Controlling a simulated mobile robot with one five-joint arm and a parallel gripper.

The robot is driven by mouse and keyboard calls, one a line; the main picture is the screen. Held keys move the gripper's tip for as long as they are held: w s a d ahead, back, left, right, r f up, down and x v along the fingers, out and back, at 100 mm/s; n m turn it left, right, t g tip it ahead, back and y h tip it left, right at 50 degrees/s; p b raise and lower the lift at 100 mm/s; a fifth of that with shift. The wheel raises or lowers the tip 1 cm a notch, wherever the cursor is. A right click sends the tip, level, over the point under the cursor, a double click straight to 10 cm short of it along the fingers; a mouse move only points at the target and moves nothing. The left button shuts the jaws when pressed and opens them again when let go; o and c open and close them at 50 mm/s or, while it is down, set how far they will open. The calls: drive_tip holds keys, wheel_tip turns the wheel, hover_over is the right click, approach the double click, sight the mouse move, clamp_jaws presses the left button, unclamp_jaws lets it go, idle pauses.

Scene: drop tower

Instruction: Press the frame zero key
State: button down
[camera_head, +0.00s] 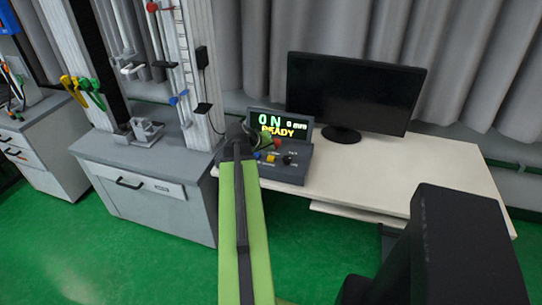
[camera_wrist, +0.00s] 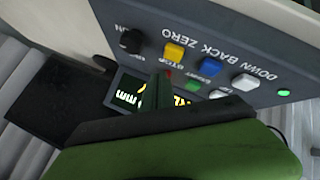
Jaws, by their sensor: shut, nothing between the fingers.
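The control box (camera_head: 290,176) stands at the left end of the desk, its display (camera_head: 275,122) reading "0 N", "0 mm" and "READY". In the wrist view its panel (camera_wrist: 215,25) shows upside down, with "ZERO" lettered beside the yellow key (camera_wrist: 174,52), which I take as the frame zero key. A blue key (camera_wrist: 210,66) and a white key (camera_wrist: 245,82) sit in the same row. My gripper (camera_wrist: 160,80) is shut and empty, its tip near the yellow key and over part of the red key. I cannot tell its height above the panel. In the head view my gripper (camera_head: 266,138) covers part of the box.
A black knob (camera_wrist: 132,40) sits beside the yellow key, and a green lamp (camera_wrist: 283,92) is at the other end. A monitor (camera_head: 352,95) stands behind on the desk (camera_head: 450,165). The drop tower (camera_head: 205,70) is at left. The desk's right side is clear.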

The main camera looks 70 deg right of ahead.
sight(269, 159)
wheel_tip(269, 159, up, 4)
drive_tip(key=p, duration=0.3)
drive_tip(key=shift+f, duration=0.2)
